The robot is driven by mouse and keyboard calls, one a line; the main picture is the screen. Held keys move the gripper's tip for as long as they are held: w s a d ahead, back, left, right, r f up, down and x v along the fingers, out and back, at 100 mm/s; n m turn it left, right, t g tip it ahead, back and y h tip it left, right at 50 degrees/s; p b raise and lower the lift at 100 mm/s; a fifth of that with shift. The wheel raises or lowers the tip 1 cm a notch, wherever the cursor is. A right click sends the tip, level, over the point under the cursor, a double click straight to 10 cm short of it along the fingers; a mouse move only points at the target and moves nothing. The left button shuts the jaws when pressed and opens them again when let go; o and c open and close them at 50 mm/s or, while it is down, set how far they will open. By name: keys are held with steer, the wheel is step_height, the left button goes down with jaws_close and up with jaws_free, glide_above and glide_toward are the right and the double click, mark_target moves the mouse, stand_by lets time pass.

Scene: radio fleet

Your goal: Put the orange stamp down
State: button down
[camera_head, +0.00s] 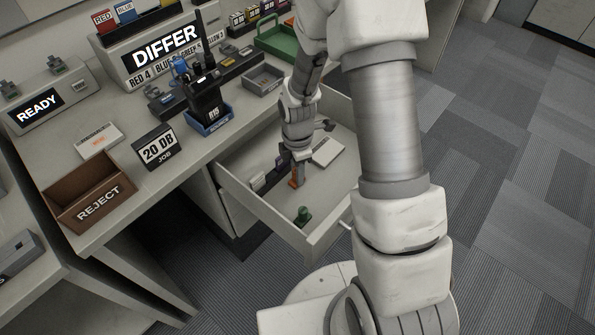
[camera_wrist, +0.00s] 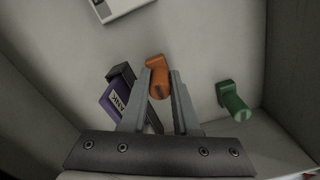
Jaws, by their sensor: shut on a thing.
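The orange stamp (camera_wrist: 158,78) is between the two fingers of my gripper (camera_wrist: 159,90) in the wrist view. My gripper is shut on it. In the head view the orange stamp (camera_head: 294,178) shows at the tip of my gripper (camera_head: 298,172), inside the open drawer (camera_head: 262,213). The stamp is low over the drawer floor; I cannot tell whether it touches the floor.
A green stamp (camera_head: 302,216) stands in the drawer's near part; it also shows in the wrist view (camera_wrist: 232,100). A purple labelled item (camera_wrist: 118,95) lies close beside my left finger. A white pad (camera_head: 326,152) lies at the back right. Drawer walls surround my gripper.

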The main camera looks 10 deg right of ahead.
steer(key=shift+f, duration=0.2)
steer(key=c, duration=0.7)
jaws_free()
steer(key=shift+o, duration=0.2)
steer(key=shift+r, duration=0.15)
steer(key=s+d+r+m+t+p, duration=0.1)
steer(key=s+r+m, duration=0.15)
steer(key=r, duration=0.65)
steer(key=s+r+m+t+p, duration=0.1)
steer(key=r+m, duration=0.2)
steer(key=r, duration=0.6)
steer(key=s+d+r+m+t+p, duration=0.1)
steer(key=s+r+m+p, duration=0.15)
steer(key=r, duration=0.65)
steer(key=s+r+m+t+b, duration=0.1)
steer(key=s+r+m+t, duration=0.1)
steer(key=s+r+m, duration=0.6)
steer(key=s+m, duration=0.3)
steer(key=shift+d+r+m+t, duration=0.3)
steer(key=shift+d+r+m, duration=0.05)
steer(key=shift+m, duration=0.05)
